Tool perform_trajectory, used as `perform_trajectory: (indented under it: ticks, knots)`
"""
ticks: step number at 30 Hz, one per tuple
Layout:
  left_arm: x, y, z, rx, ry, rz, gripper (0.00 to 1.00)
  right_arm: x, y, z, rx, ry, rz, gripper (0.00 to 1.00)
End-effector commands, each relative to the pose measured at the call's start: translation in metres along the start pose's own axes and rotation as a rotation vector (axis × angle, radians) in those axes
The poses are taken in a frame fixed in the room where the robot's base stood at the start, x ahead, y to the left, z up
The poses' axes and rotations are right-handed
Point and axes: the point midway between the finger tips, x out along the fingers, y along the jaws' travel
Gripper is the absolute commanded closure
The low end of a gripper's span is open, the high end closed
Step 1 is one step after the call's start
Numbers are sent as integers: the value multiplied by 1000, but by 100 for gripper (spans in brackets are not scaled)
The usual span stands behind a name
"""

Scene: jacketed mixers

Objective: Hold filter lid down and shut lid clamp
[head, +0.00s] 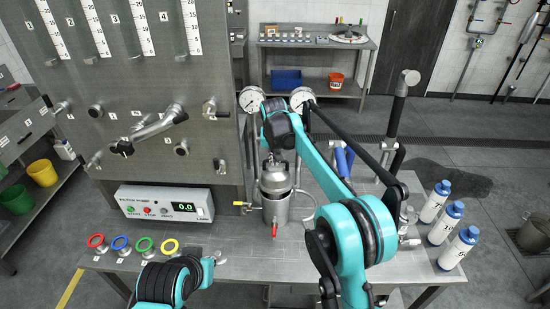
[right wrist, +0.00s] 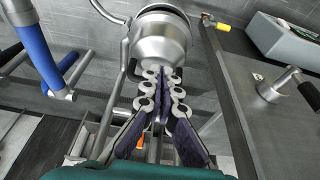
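The steel filter vessel (head: 275,207) stands on the bench with its domed lid (head: 273,172) on top. My right gripper (head: 273,150) is over the lid, pointing down. In the right wrist view its fingers (right wrist: 163,73) are together with nothing visible between them, and their tips overlap the vessel's near end. I cannot tell if they touch it. I cannot clearly make out the lid clamp; a bent steel rod (right wrist: 125,45) runs beside the vessel.
The pump box (head: 165,203) stands left of the vessel under the upright panel (head: 150,100). Two gauges (head: 251,98) are behind. Blue handles (head: 344,160) and several white-and-blue bottles (head: 445,222) are to the right. Colored rings (head: 146,245) line the bench's front left.

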Motion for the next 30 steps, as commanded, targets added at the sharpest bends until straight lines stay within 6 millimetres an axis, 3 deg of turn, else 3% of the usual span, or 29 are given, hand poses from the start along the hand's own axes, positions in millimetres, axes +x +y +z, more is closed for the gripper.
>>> perform_trajectory:
  ticks: [3,18,30]
  knots:
    - [10,0,7,0,0,0,100,19,0,1,1,0,0,100]
    - [32,0,22,0,0,0,100,76,0,0,1,1,0,100]
    - [34,0,24,0,0,0,100,89,0,0,0,1,0,100]
